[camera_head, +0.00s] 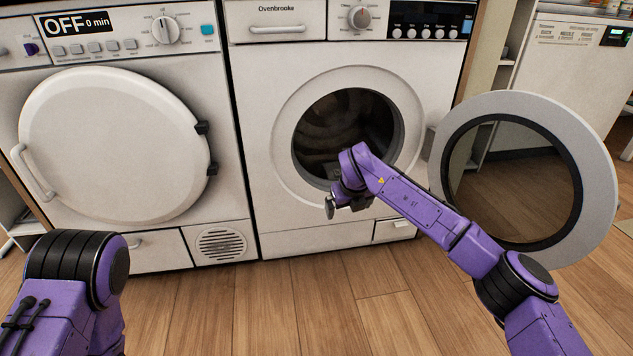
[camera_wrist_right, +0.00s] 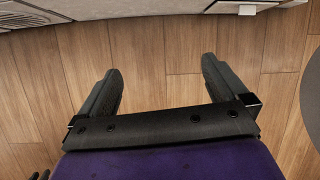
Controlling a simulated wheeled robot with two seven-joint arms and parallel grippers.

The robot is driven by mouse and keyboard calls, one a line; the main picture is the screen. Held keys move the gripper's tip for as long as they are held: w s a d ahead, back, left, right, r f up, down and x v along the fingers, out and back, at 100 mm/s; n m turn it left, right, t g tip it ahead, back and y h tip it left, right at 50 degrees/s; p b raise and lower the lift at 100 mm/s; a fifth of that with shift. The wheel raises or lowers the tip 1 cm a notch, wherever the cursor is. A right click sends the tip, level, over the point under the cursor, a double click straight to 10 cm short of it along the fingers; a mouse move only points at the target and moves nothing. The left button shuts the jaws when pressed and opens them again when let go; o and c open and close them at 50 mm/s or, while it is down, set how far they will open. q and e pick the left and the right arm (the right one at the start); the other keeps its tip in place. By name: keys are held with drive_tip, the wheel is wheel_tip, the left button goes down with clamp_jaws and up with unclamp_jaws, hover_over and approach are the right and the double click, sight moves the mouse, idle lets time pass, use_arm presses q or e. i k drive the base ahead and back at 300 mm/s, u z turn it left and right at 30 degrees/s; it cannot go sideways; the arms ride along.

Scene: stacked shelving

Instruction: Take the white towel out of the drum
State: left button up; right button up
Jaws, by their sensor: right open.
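The drum (camera_head: 345,122) of the right-hand white washer (camera_head: 265,120) is dark inside, and I cannot make out the white towel in it. The washer's round door (camera_head: 603,165) stands wide open to the right. My right gripper (camera_head: 338,208) is in front of the washer, at the lower edge of the drum opening and outside it. In the right wrist view its two fingers (camera_wrist_right: 158,72) are spread apart, with only wooden floor between them. My left gripper is out of view; only part of my left arm shows at lower left.
A second white machine (camera_head: 110,140) with its round door shut stands on the left, its display reading OFF. The wooden floor (camera_head: 330,310) in front is clear. The open door takes up the room to the right. Shelving and another white appliance (camera_head: 570,70) stand behind it.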

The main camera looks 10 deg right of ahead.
sight(331, 171)
drive_tip(key=i, duration=1.05)
drive_tip(key=u, duration=0.1)
